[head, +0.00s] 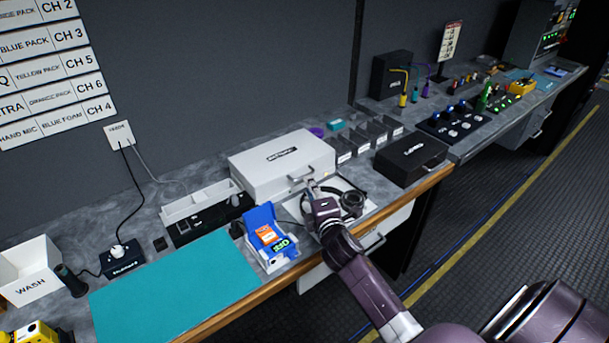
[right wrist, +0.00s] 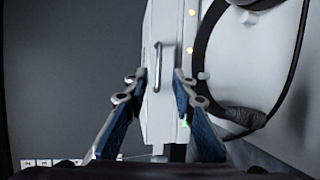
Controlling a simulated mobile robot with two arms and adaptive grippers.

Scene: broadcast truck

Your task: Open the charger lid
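The charger is a white box (head: 280,162) with a dark label on its closed lid, at the back of the bench in the head view. A pale handle (head: 301,173) sits on its front; in the right wrist view the handle (right wrist: 158,67) shows as a slim bar between the fingers, towards their tips. My right gripper (head: 311,188) is in front of the box at the handle. In the right wrist view my right gripper (right wrist: 157,88) is open, its blue-padded fingers on either side of the handle. I cannot tell whether they touch it. My left gripper is out of view.
Headphones (head: 351,203) lie on a white tray just right of my right gripper. A blue box (head: 264,236) with an orange pack stands to its left. A black case (head: 410,158) and small bins (head: 368,137) stand to the right. The teal mat (head: 175,288) is bare.

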